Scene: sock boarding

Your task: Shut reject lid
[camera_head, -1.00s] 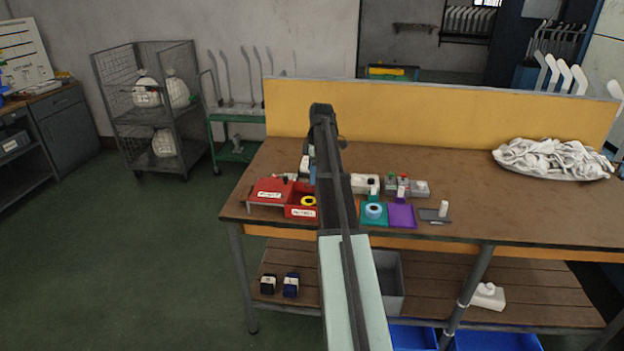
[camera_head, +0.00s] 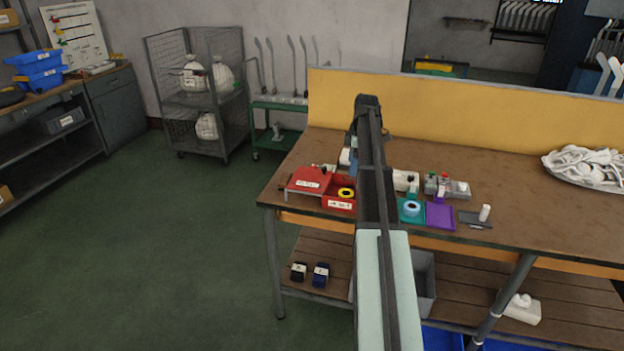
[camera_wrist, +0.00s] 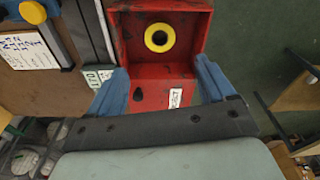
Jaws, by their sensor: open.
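The red reject box (camera_head: 340,204) sits at the left front of the wooden bench, with a yellow ring-shaped roll inside. Its top is open. A red lid-like panel with a white label (camera_head: 308,179) lies to the left of it. In the wrist view the red box (camera_wrist: 165,88) is seen from above, with the yellow roll (camera_wrist: 159,38) near its far end and a white label on its near wall. My gripper (camera_wrist: 162,80) is open, its blue fingers apart on either side of the box's near end. I cannot tell whether they touch it.
A teal tray (camera_head: 411,210) with a light blue roll and a purple tray (camera_head: 440,215) lie right of my arm. A small grey device with buttons (camera_head: 447,187) stands behind them. White fabric (camera_head: 585,167) is piled at the right. Floor left of the bench is clear.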

